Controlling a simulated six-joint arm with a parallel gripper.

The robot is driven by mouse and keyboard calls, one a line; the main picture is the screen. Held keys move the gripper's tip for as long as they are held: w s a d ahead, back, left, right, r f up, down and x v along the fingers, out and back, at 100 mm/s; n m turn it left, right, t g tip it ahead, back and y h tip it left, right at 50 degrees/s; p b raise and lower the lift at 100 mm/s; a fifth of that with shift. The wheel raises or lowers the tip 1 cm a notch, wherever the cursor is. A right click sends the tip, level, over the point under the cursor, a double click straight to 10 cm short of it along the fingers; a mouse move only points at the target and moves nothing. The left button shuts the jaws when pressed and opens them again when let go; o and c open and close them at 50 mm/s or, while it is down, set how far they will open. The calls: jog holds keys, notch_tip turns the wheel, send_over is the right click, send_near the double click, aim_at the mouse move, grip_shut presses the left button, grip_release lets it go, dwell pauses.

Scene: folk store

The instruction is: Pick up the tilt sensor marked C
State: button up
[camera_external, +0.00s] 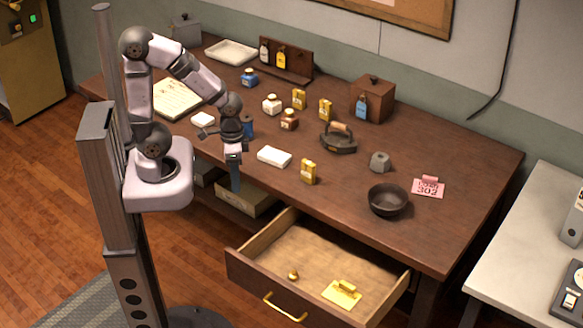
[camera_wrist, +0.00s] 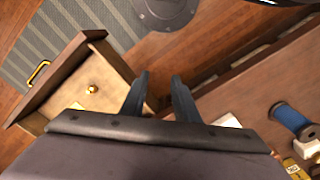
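Several small yellow blocks with pale labels stand on the brown desk: one near the front (camera_external: 308,172), and two farther back (camera_external: 299,99) and (camera_external: 325,110). They may be the tilt sensors, but their letters are too small to read, so I cannot tell which is marked C. My gripper (camera_external: 236,178) points down near the desk's front edge, left of the front yellow block. In the wrist view my gripper (camera_wrist: 160,98) has its two dark fingers apart with nothing between them. A yellow labelled block (camera_wrist: 295,168) shows at that view's lower right edge.
An open drawer (camera_external: 250,262) juts from the desk, holding a brass knob (camera_external: 293,275) and a yellow tag (camera_external: 342,293). A white block (camera_external: 274,156), iron (camera_external: 339,138), dark bowl (camera_external: 388,200) and small bottles (camera_external: 272,104) stand on the desk. A blue spool (camera_wrist: 289,117) shows in the wrist view.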

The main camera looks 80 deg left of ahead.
jog(key=o, duration=0.8)
jog(key=shift+c, duration=0.2)
